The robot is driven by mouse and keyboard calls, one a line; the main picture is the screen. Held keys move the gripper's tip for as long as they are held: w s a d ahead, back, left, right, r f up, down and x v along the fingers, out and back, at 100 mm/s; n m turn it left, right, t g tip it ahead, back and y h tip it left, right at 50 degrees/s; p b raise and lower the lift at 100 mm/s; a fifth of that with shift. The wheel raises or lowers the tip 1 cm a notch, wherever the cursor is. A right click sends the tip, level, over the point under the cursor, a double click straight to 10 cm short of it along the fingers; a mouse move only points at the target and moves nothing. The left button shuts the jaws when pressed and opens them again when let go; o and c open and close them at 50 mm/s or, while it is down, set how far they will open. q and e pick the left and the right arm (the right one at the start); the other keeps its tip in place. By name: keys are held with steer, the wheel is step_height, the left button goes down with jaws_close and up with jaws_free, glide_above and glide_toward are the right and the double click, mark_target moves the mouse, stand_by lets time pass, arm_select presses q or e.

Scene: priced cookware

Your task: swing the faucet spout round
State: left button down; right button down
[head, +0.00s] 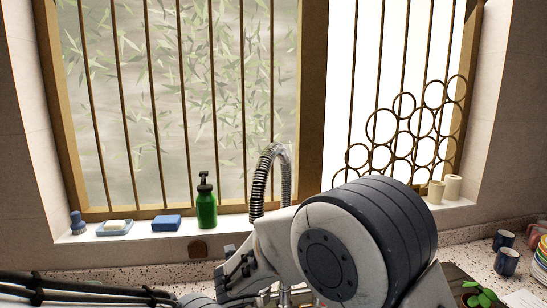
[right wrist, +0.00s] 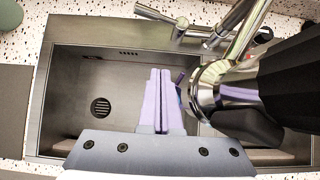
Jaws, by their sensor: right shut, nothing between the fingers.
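The chrome faucet (head: 271,175) with its coiled spring neck rises in front of the window in the head view; my right arm hides its lower part. In the right wrist view the faucet's chrome spout (right wrist: 205,88) and a black part beside it lie at the right, over the sink. My right gripper (right wrist: 161,75) is shut and empty, its pale lavender fingers together over the basin, just left of the spout. I cannot tell whether they touch the spout. My left gripper is not in view.
The steel sink (right wrist: 70,80) has a round drain (right wrist: 101,107) at its left. On the sill stand a green soap bottle (head: 206,203), a blue sponge (head: 166,223) and a soap dish (head: 115,228). Dark mugs (head: 506,262) and stacked plates (head: 542,255) are at the right.

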steer(key=d+b, duration=0.2)
steer(key=d, duration=0.6)
steer(key=shift+s+d, duration=0.25)
steer(key=shift+d, duration=0.15)
steer(key=w+d, duration=0.1)
steer(key=d, duration=0.5)
steer(key=shift+d, duration=0.2)
steer(key=shift+w, duration=0.1)
steer(key=w+d, duration=0.3)
steer(key=d, duration=0.2)
steer(key=shift+d, duration=0.4)
